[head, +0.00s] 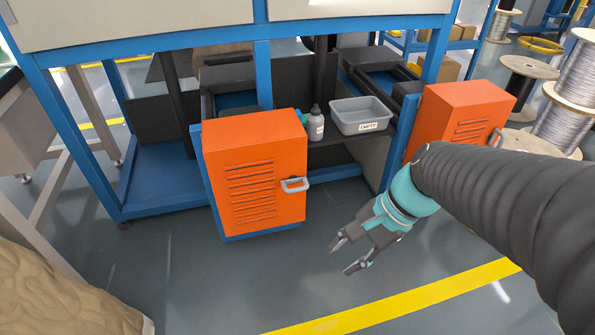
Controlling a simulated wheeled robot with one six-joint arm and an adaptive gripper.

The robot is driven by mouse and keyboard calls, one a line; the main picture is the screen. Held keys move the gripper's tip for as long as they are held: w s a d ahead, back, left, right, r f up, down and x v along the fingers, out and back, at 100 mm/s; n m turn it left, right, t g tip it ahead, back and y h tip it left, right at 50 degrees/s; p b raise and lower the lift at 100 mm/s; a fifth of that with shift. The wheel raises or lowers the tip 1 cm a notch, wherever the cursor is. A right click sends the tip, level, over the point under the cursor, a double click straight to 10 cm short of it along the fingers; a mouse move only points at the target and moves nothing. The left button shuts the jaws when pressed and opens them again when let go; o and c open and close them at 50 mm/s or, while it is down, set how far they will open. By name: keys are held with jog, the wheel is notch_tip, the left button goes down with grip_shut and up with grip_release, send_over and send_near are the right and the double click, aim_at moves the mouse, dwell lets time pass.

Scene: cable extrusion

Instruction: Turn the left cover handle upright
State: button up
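The left cover (255,168) is an orange box with rows of vent slots on its front. Its grey handle (295,185) is at the front right edge and lies sideways, roughly horizontal. My gripper (341,256) is below and to the right of this handle, apart from it, over the grey floor. Its two fingers are spread and nothing is between them. A second orange cover (462,112) stands on the right, with its own handle (495,138) on its right edge, partly behind my arm.
Between the covers, a dark shelf holds a grey bin (360,115) with a label and a small bottle (316,124). Blue frame posts (264,75) surround them. Wire spools (566,110) stand at the right. The floor before the left cover is clear.

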jog(key=w+a+f+m+g+y+b, duration=0.1)
jog(key=w+a+f+m+y+b, duration=0.2)
jog(key=m, duration=0.4)
jog(key=m+t+y+b, duration=0.2)
jog(key=m+t+y, duration=0.75)
jog(key=m, duration=1.35)
send_near(298, 189)
jog(key=shift+t+h, duration=0.55)
jog(key=shift+t, duration=0.2)
jog(key=b+x, duration=0.1)
jog(key=x, duration=0.9)
jog(key=shift+s+a+f+b, duration=0.1)
jog(key=shift+s+a+b, duration=0.05)
jog(key=shift+a+b, duration=0.15)
jog(key=shift+d, duration=0.1)
grip_shut()
